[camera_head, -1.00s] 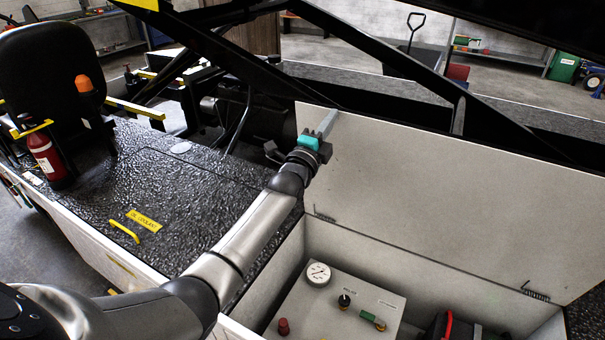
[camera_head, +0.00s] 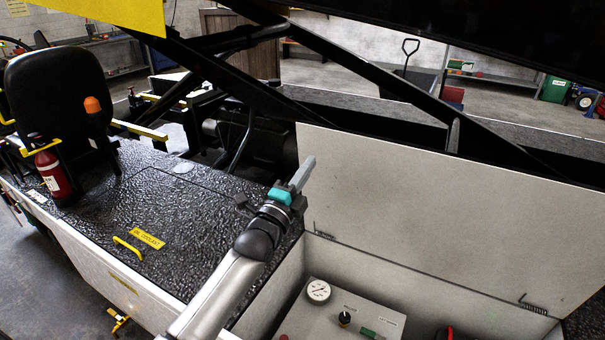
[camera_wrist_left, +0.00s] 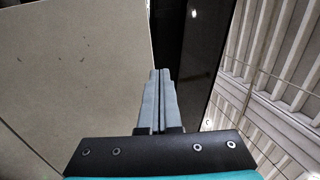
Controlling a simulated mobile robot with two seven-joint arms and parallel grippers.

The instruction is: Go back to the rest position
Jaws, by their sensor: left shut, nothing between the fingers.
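My left gripper (camera_head: 301,175) is shut and empty in the head view, with grey fingers and a teal band. It points up and to the right, in front of the left edge of the raised pale lid (camera_head: 440,205). I cannot tell whether it touches the lid. In the left wrist view the two grey fingers (camera_wrist_left: 159,100) lie together, and a pale panel, likely the lid, fills the left side. My right gripper is not in view.
Below the lid is an open white compartment with a control panel (camera_head: 365,318) and gauge (camera_head: 318,291). To the left are the black textured deck (camera_head: 190,215), a seat (camera_head: 55,90) and a red fire extinguisher (camera_head: 52,172). Black loader beams (camera_head: 385,75) cross behind.

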